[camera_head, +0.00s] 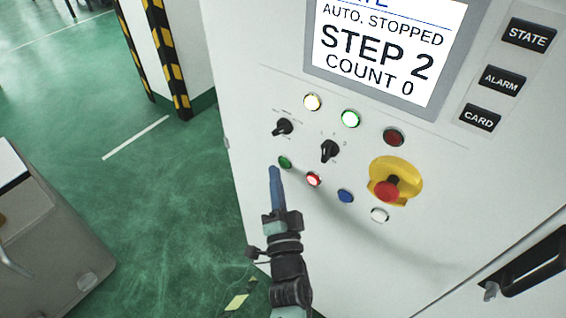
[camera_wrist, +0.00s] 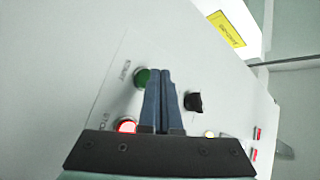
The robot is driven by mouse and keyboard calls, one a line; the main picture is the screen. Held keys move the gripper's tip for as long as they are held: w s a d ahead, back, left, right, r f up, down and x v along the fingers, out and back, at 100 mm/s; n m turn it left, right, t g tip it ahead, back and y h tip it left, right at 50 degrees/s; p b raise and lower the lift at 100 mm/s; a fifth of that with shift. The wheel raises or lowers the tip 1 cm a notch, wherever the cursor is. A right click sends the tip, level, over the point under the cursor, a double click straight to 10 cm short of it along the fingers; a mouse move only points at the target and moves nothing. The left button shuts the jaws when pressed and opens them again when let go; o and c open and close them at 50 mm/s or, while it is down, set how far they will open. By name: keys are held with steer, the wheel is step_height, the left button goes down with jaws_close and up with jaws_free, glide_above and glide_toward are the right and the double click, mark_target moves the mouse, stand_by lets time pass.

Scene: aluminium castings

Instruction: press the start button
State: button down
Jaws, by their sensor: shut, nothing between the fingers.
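The green start button (camera_head: 285,162) is in the lower row of the white control panel in the head view. In the wrist view the green button (camera_wrist: 142,78) sits beside the word START, just left of my fingertips. My gripper (camera_head: 274,170) is shut and empty, its blue fingers pointing up at the panel. Its tips appear close beside the green button on its left in the head view. In the wrist view the shut fingers (camera_wrist: 159,73) overlap the button's right edge. I cannot tell whether they touch the panel.
A lit red button (camera_head: 313,180), a blue button (camera_head: 345,196) and a white button (camera_head: 380,215) sit right of the green one. Two black rotary switches (camera_head: 283,127) (camera_head: 330,151) are above. A red emergency stop (camera_head: 387,191) on yellow is farther right. The screen (camera_head: 385,50) reads "AUTO. STOPPED, STEP 2, COUNT 0".

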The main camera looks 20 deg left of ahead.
steer(key=shift+w, duration=0.1)
steer(key=shift+w+d, duration=0.15)
steer(key=shift+w, duration=0.2)
